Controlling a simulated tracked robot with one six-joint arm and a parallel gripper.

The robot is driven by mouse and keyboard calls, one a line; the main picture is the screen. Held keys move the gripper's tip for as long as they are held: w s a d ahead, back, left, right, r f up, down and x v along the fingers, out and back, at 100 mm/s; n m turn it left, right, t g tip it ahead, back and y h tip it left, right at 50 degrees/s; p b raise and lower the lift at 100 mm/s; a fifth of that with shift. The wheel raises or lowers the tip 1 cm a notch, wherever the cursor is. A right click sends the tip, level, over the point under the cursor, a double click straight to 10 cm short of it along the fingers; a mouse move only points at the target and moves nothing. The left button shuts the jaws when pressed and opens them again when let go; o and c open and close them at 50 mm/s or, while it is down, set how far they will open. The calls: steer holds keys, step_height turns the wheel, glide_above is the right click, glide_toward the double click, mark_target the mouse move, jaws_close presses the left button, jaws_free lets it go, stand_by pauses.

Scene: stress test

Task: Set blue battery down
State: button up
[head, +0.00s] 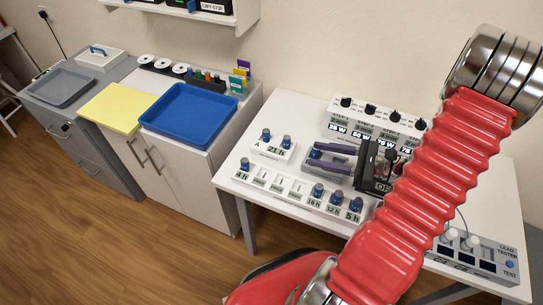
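Several blue batteries with metallic tops stand on the white table. One blue battery (316,153) is at the fingertips of my gripper (313,154), over a unit that my gripper partly hides. My two purple fingers are spread wider than that battery, one on each side of it, so it does not look clamped. Two more blue batteries (266,135) stand in a white holder (260,148) marked A with a 21 h display. A long white row of slots (275,184) holds a battery (244,164) at its left end and three (318,190) at its right; its middle slots are empty.
A white unit with black knobs (370,106) stands behind my gripper. A lead tester (475,260) is at the table's right front. On cabinets to the left are a blue tray (188,140), a yellow board (114,92) and a grey tray (62,104).

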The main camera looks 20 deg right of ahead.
steer(key=s+a+r+n+g+h, duration=0.35)
steer(key=a+n+g, duration=0.25)
steer(key=a+n, duration=0.25)
steer(key=s+a+r+n+g+h, duration=0.2)
steer(key=a+r+n+g, duration=0.25)
steer(key=a+n, duration=0.35)
steer(key=s+a+r+n+t+h, duration=0.1)
steer(key=a+r+n+t+h, duration=0.2)
steer(key=r+n+h, duration=0.3)
step_height(320, 180, up, 4)
steer(key=n+t, duration=0.1)
steer(key=n, duration=0.2)
steer(key=shift+s+f, duration=0.25)
steer(key=shift+s, duration=0.15)
steer(key=shift+t, duration=0.25)
